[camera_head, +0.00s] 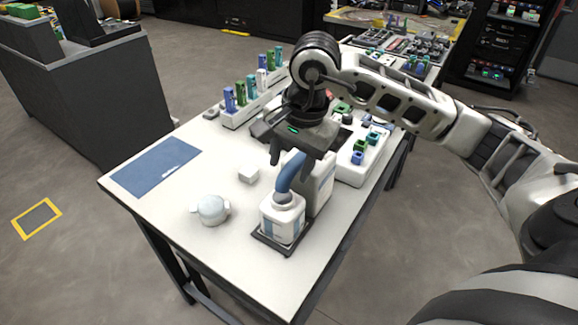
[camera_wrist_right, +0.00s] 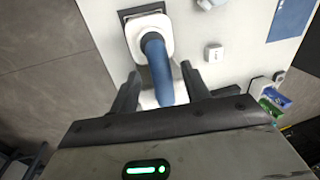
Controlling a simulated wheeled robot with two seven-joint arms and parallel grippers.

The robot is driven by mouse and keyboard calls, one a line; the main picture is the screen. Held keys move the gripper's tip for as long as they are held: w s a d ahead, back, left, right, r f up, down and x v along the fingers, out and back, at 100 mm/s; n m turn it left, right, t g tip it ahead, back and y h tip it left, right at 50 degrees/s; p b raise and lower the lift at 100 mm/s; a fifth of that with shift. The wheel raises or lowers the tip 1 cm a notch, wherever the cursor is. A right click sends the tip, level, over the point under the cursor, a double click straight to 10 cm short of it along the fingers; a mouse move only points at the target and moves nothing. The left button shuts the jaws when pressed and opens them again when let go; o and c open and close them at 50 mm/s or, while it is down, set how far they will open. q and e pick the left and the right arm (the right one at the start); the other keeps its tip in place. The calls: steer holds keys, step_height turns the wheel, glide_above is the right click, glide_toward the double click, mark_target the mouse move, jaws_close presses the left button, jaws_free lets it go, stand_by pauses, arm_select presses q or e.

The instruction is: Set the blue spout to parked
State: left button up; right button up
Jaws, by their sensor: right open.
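The blue spout (camera_head: 289,171) rises from the top of a white bottle (camera_head: 282,217) with a blue label, near the table's front right. The bottle stands on a dark square base (camera_head: 268,240). My right gripper (camera_head: 291,160) is open at the spout's upper end. In the right wrist view the spout (camera_wrist_right: 158,72) curves up between the two fingers of my right gripper (camera_wrist_right: 160,80), with a gap on each side. The white bottle (camera_wrist_right: 150,32) is beyond it. My left gripper is not in view.
A white box stands right behind the bottle. A blue mat (camera_head: 155,166) is at the table's left. Racks with coloured items (camera_head: 240,112) stand behind. The front left tabletop is clear.

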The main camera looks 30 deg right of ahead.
steer(key=shift+w+a+f, duration=0.1)
steer(key=shift+w+f, duration=0.1)
steer(key=shift+f, duration=0.8)
